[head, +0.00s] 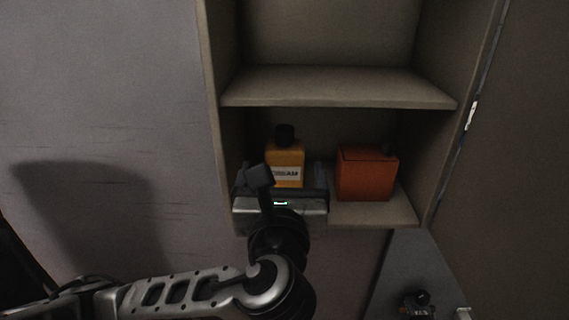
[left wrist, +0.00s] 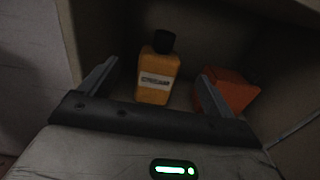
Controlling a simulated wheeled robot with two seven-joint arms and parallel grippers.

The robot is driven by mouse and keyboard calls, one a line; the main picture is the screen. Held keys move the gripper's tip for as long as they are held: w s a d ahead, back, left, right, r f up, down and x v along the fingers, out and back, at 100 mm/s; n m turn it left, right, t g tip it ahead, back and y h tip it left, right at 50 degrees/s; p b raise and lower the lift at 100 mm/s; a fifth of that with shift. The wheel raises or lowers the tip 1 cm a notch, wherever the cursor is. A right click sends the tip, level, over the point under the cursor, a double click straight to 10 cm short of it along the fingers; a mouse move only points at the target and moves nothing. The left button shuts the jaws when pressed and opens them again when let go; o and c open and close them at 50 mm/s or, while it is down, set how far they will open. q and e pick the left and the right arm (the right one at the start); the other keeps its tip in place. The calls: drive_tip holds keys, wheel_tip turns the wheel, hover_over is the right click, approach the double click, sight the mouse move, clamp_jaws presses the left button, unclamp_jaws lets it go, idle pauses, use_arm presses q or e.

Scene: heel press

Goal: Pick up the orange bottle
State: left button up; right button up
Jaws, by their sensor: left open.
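The orange bottle (head: 285,157) has a black cap and a white label. It stands upright on the lower shelf of the cabinet, toward the left side. It also shows in the left wrist view (left wrist: 157,75), between the two fingers and a little beyond them. My left gripper (head: 284,172) is open in front of the bottle, its fingers pointing into the compartment. In the left wrist view the left gripper (left wrist: 155,80) has a finger on each side of the bottle, with visible gaps. The gripper body hides the bottle's base in the head view. My right gripper is not in view.
A red-orange box (head: 367,174) stands right of the bottle on the same shelf (head: 375,214), close to the right finger in the left wrist view. A middle shelf (head: 335,88) lies above the bottle. Cabinet side walls bound the compartment.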

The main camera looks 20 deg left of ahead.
sight(284, 153)
use_arm(q)
drive_tip(key=p+x, duration=0.1)
drive_tip(key=x, duration=0.8)
drive_tip(key=shift+w+f, duration=0.1)
drive_tip(key=shift+w, duration=0.2)
drive_tip(key=c, duration=1.2)
drive_tip(key=shift+o, duration=0.2)
